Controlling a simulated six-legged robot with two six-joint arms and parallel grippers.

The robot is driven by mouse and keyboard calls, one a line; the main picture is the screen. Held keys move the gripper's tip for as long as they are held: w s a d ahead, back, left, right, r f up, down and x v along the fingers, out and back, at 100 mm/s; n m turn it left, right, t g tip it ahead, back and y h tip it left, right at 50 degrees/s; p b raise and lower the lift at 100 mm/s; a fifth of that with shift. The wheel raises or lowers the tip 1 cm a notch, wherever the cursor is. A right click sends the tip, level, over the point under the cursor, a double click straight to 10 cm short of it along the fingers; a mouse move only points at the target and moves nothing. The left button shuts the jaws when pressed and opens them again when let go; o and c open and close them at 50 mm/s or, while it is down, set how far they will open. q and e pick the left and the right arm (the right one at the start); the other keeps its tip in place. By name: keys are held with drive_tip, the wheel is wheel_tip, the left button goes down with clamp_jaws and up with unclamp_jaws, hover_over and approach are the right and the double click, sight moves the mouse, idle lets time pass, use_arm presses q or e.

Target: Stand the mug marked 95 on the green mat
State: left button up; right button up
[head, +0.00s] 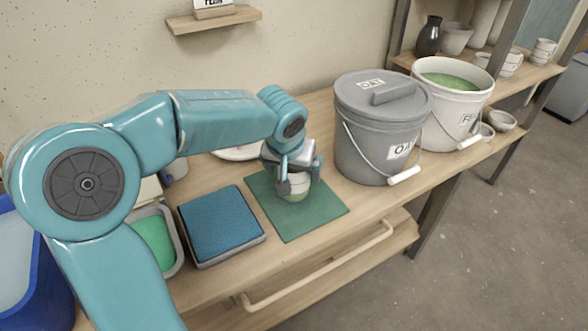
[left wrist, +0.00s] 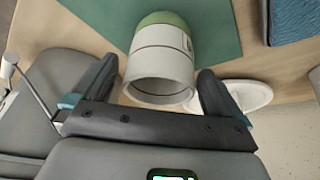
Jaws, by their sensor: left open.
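A white mug with a green lower part (head: 297,194) appears to stand upright on the green mat (head: 308,222). It also shows in the left wrist view (left wrist: 163,62), its rim facing the camera. Part of a label shows on its side there, but I cannot read the number. My left gripper (head: 299,181) is open, with its fingers on either side of the mug. In the left wrist view the fingers (left wrist: 158,83) have visible gaps to the mug. My right gripper is not in view.
A grey lidded bucket (head: 375,140) stands close right of the mat, with a white bucket of green glaze (head: 450,105) beyond it. A blue pad (head: 220,222) lies just left of the mat. A white plate (head: 236,154) lies behind. The mat's front part is clear.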

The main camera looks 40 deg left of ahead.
use_arm(q)
drive_tip(key=p+v, duration=0.2)
drive_tip(key=v, duration=0.8)
drive_tip(key=shift+s, duration=0.15)
